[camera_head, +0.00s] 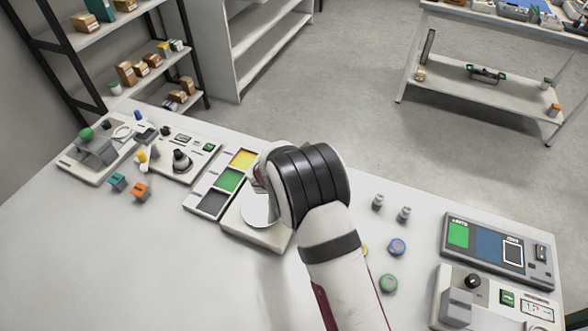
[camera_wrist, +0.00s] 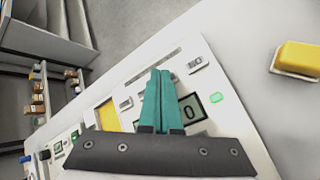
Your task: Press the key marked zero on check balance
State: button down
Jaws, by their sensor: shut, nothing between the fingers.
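The check balance (camera_head: 246,230) is a white box with a round pale pan, partly hidden by my arm in the head view. In the wrist view its panel (camera_wrist: 215,125) lies below my gripper. It has a grey display showing a 0 (camera_wrist: 190,113), a small green lit patch (camera_wrist: 216,98) and small pale keys, one right of the fingertips (camera_wrist: 196,64) and one left (camera_wrist: 126,103). The key markings are too small to read. My gripper (camera_wrist: 160,74) is shut and empty, its teal fingers over the panel, hiding part of it. I cannot tell whether the tips touch it.
A tray with yellow, green and grey panels (camera_head: 208,190) stands left of the balance. A yellow block (camera_wrist: 299,58) lies to the right in the wrist view. Round pots (camera_head: 397,246) and small metal weights (camera_head: 404,213) stand right of my arm. The table's front left is clear.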

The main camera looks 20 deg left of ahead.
dwell(0.4)
jog(key=shift+r, duration=0.75)
jog(key=shift+r, duration=2.5)
